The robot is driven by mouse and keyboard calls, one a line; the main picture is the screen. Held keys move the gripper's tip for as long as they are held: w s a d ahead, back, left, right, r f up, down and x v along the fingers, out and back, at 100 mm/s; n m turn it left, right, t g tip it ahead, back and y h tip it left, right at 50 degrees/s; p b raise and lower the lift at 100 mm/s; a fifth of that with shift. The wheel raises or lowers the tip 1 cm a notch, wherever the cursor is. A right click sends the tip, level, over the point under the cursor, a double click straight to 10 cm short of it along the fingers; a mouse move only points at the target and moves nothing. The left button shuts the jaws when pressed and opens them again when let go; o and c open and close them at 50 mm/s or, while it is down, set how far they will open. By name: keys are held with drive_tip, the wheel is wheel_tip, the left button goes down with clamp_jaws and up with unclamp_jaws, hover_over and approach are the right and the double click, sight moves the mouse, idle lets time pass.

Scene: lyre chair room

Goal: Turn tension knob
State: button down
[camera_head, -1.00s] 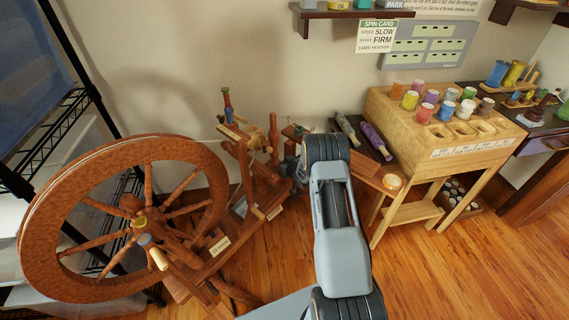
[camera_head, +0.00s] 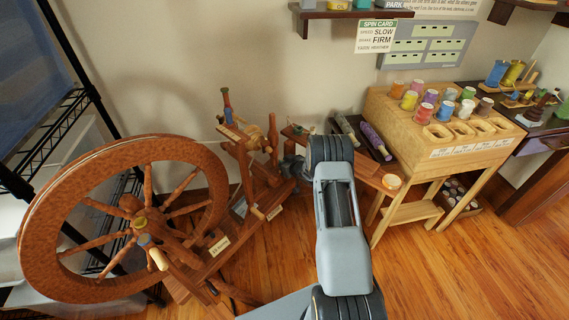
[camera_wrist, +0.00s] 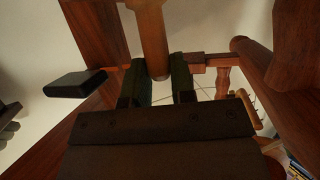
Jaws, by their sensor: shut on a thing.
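The brown wooden spinning wheel stands at the left in the head view, with its big wheel (camera_head: 38,225) and its upright frame (camera_head: 246,170). My gripper (camera_wrist: 162,84) is at the right side of that frame, mostly hidden behind my arm in the head view. In the wrist view its two dark fingers are close together around the lower end of a round brown wooden piece (camera_wrist: 152,38), which seems to be the tension knob. The fingers hide part of it, so I cannot tell its turned angle.
A black flat piece (camera_wrist: 75,84) on a thin rod sticks out left of the fingers. Wooden posts (camera_wrist: 252,70) stand close on the right. A wooden rack (camera_head: 455,152) with coloured spools stands right of my arm. A black shelf frame (camera_head: 85,80) is behind the wheel.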

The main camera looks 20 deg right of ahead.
drive_tip(key=c, duration=1)
unclamp_jaws()
drive_tip(key=shift+o, duration=0.2)
drive_tip(key=p+v, duration=0.2)
drive_tip(key=v, duration=1.1)
drive_tip(key=shift+s+p, duration=0.35)
drive_tip(key=shift+s, duration=0.05)
drive_tip(key=shift+d, duration=0.15)
